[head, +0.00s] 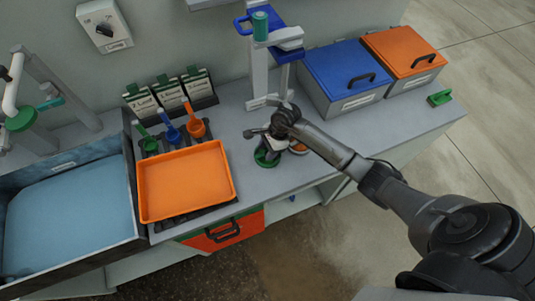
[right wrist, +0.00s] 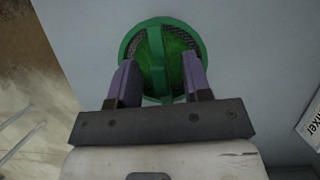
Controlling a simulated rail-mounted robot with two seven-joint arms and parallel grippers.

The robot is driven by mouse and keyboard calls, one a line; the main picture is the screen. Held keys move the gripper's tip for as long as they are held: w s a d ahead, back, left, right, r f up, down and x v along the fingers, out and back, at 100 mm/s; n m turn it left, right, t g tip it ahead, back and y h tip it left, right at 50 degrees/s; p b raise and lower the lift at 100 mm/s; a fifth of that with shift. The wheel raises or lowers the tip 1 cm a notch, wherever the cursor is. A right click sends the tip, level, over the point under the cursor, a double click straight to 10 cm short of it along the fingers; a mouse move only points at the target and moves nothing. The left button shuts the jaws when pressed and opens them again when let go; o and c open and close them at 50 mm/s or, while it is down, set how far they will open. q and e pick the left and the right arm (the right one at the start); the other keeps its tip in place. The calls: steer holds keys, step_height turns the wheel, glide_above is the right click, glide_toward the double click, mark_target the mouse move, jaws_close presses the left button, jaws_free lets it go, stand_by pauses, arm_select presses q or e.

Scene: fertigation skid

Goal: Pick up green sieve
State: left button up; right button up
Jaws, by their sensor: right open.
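The green sieve (right wrist: 188,44) is round, with a dark mesh band and a raised bar across its middle. In the head view it (head: 265,160) lies on the grey counter, partly hidden by my right gripper (head: 262,145). In the right wrist view the two fingers of my right gripper (right wrist: 160,84) are apart, one on each side of the raised bar, over the near part of the sieve. I cannot tell whether they touch it. My left gripper is not in view.
An orange tray (head: 185,180) and several coloured scoops (head: 171,132) are left of the sieve. An orange round item (head: 299,149) sits close on its right. A blue-and-white stand (head: 258,80) rises behind. Blue (head: 345,70) and orange (head: 403,50) lidded boxes stand back right.

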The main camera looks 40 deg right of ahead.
jaws_close()
stand_by(0.5)
